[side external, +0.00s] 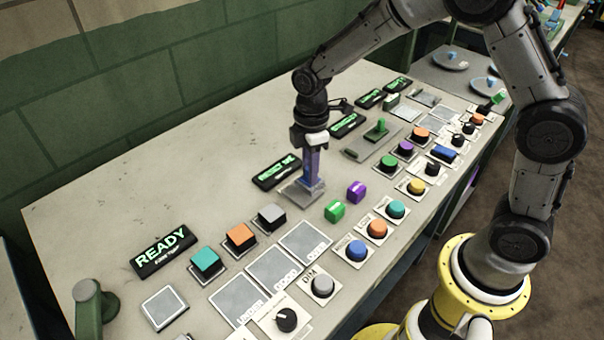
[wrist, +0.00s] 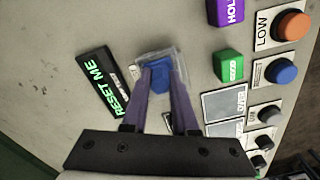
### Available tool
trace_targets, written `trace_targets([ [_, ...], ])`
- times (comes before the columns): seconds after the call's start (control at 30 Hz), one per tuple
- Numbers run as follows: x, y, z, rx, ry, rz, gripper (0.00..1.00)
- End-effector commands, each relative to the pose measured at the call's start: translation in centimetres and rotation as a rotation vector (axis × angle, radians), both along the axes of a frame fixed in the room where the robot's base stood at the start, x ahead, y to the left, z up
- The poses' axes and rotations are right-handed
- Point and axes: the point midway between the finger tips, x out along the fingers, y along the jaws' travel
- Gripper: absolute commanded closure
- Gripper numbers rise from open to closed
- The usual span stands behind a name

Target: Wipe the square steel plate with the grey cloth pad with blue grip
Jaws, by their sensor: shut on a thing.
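My gripper (side external: 311,178) points down over the middle of the table, its fingers shut on the blue grip (wrist: 160,77) of the grey cloth pad. In the wrist view the fingers (wrist: 158,72) close on the grip from both sides. The pale grey pad (wrist: 148,57) shows around the grip, low at the table. In the side view a grey square surface (side external: 291,197) lies directly beneath the fingers; pad and steel plate are hard to tell apart there, and I cannot tell whether they touch. The fingers hide part of it.
A black "RESET ME" sign (side external: 276,172) lies close behind the pad. A green block (side external: 335,211) and a purple block (side external: 356,191) stand in front, near several buttons. The table's rear left (side external: 150,180) is clear.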

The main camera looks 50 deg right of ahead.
Motion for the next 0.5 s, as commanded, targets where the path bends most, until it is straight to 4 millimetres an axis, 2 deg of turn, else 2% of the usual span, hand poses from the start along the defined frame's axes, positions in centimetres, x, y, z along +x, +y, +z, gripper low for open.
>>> trace_targets([
  [0.1,-0.1,-1.2,0.0,-0.001,0.001,-0.002,1.0],
  [0.17,0.0,-0.9,0.5,0.0,-0.001,0.001,1.0],
  [0.2,0.1,-0.9,1.8,0.0,-0.007,0.001,1.0],
  [0.23,0.0,-0.9,2.2,0.0,-0.003,0.001,1.0],
  [0.5,0.0,-0.9,4.5,0.001,-0.001,0.0,1.0],
])
